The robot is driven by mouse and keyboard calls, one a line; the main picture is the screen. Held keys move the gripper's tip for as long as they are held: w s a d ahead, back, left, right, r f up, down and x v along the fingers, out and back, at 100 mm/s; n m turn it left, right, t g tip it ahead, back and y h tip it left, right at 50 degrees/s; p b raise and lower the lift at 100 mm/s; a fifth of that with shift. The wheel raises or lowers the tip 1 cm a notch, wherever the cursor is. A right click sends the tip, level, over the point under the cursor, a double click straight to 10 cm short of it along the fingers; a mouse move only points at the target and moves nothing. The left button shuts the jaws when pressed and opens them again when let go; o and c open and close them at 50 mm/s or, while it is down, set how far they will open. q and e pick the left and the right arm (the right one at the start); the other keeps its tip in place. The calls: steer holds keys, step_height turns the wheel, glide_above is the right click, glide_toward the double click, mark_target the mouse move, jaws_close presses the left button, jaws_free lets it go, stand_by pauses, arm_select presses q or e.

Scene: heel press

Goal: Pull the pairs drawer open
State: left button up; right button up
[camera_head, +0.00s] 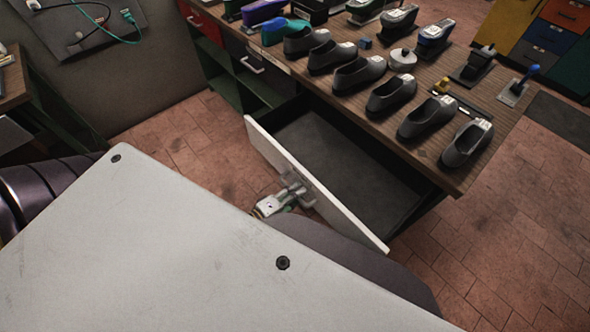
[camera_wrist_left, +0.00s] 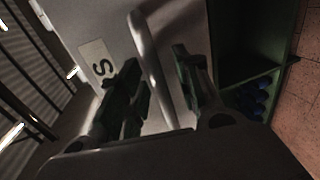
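The pairs drawer stands pulled out of the workbench. Its white front (camera_head: 342,209) is well clear of the bench and its dark, empty-looking floor (camera_head: 345,160) shows. My left gripper (camera_head: 300,188) is at the outer face of the front, near its middle. In the left wrist view, the pale bar handle (camera_wrist_left: 152,62) passes between the two fingers of my left gripper (camera_wrist_left: 160,82). The fingers are apart, with a gap between the bar and the right finger. A label (camera_wrist_left: 99,66) with a letter S shows beside the handle. My right gripper is not in view.
The wooden bench top (camera_head: 440,148) above the drawer holds a row of grey shoes (camera_head: 360,74) and several tools. Green open shelves (camera_head: 240,85) lie left of the drawer. A board with cables (camera_head: 90,25) is on the wall.

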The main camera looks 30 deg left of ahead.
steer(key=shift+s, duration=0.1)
arm_select(q)
steer(key=shift+s, duration=0.15)
steer(key=v, duration=1.1)
steer(key=shift+s, duration=0.35)
stand_by(0.4)
steer(key=shift+a+r, duration=0.1)
steer(key=shift+a, duration=0.05)
stand_by(0.6)
